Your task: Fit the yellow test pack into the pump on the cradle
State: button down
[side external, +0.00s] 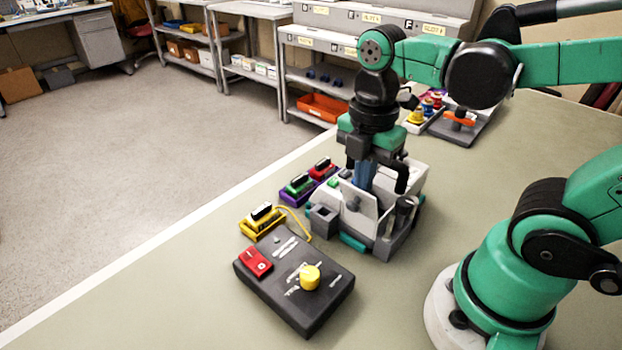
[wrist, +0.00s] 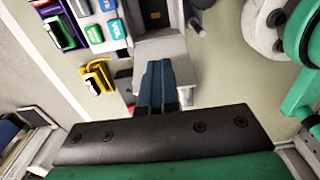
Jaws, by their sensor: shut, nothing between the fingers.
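The pump (side external: 409,184) is a white and grey box on a grey cradle (side external: 384,247), with a pale flap (side external: 357,207) standing up at its front. My gripper (side external: 364,178) points down over the pump, behind the flap, with its blue fingers together and empty. Its fingertips (wrist: 158,66) show over the pump's grey part (wrist: 160,47) in the wrist view; whether they touch it I cannot tell. The yellow test pack (side external: 262,222) lies apart from my gripper, left of the pump, with a black and white top. It also shows in the wrist view (wrist: 97,78).
A dark box (side external: 295,285) with a red switch and yellow knob stands in front of the yellow pack. A grey tray (side external: 470,127) with coloured parts is at the back. The table's front left is clear.

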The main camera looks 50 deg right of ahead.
jog(key=shift+a, duration=0.15)
jog(key=shift+a, duration=0.9)
jog(key=shift+d+r, duration=0.2)
jog(key=shift+r, duration=0.8)
jog(key=shift+d+r, duration=0.25)
jog(key=shift+r, duration=0.75)
jog(key=shift+d+r, duration=0.2)
jog(key=shift+r, duration=0.8)
jog(key=shift+w+f+m, duration=0.15)
jog(key=shift+f+m, duration=0.05)
jog(key=shift+m, duration=0.2)
jog(key=w+f+m+t, duration=0.4)
jog(key=m+t, duration=0.3)
jog(key=m, duration=1)
jog(key=shift+w+d, duration=0.4)
